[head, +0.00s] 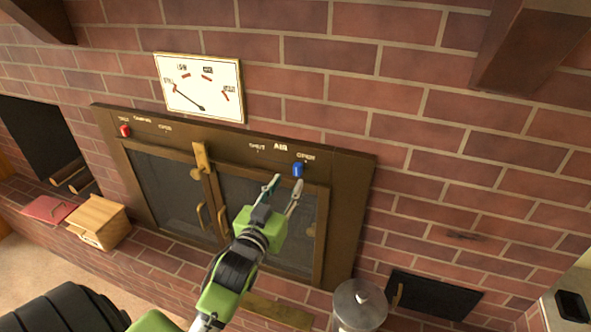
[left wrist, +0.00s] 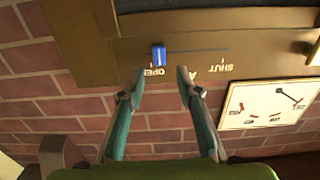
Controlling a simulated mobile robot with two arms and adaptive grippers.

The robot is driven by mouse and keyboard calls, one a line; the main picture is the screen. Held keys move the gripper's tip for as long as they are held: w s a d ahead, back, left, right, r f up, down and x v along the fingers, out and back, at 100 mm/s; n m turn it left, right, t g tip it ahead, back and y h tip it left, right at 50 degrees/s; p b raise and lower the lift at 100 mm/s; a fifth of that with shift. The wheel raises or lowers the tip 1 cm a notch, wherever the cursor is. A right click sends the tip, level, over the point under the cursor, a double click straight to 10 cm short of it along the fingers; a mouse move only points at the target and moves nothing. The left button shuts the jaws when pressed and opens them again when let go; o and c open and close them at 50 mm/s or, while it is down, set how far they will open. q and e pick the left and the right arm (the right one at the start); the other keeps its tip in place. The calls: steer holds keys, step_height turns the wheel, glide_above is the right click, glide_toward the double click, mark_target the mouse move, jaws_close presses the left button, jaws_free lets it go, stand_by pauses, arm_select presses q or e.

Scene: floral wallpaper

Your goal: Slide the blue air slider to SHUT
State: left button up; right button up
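The blue air slider (head: 297,170) sits at the OPEN end of its track on the brown stove frame, below the OPEN label (head: 306,156). The SHUT label (head: 257,147) is to its left. In the left wrist view, which is upside down, the blue slider (left wrist: 159,56) is at the left end of a dark slot (left wrist: 205,50), and SHUT is at the right. My left gripper (head: 286,182) is open, its fingertips just short of the slider. In the wrist view the slider lies ahead, between the two fingertips (left wrist: 160,75). I see no contact. My right gripper is not in view.
A red slider (head: 125,131) is at the frame's left end. A white dial plate (head: 200,87) hangs above. A brass latch (head: 201,158) and glass doors are below. A wooden box (head: 98,222), a red book (head: 49,209) and a metal canister (head: 360,305) stand on the hearth.

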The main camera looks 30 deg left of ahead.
mark_target(296, 169)
arm_select(q)
steer(key=x, duration=0.6)
steer(key=shift+w, duration=0.35)
jaws_close()
steer(key=shift+p, duration=0.3)
